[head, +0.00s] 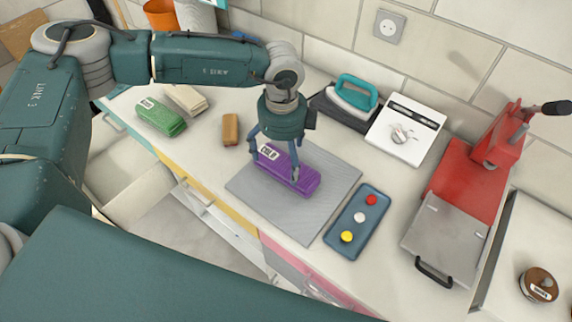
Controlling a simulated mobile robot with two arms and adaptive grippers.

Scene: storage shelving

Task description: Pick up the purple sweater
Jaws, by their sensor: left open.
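The purple sweater (306,183) is a folded purple bundle with a small white label. It lies on a grey mat (334,202) on the white counter. My left gripper (275,168) points down over the sweater from above. Its fingers are apart, one at each end of the visible part of the sweater. I cannot tell whether the fingertips touch it. The gripper and its fingers hide part of the sweater. My right gripper is not in view.
A green folded bundle (161,117), a beige one (186,98) and a brown block (230,130) lie left. A blue tray (343,228) with coloured buttons is right of the mat. An iron (353,96), white device (407,131) and red press (464,182) stand behind and right.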

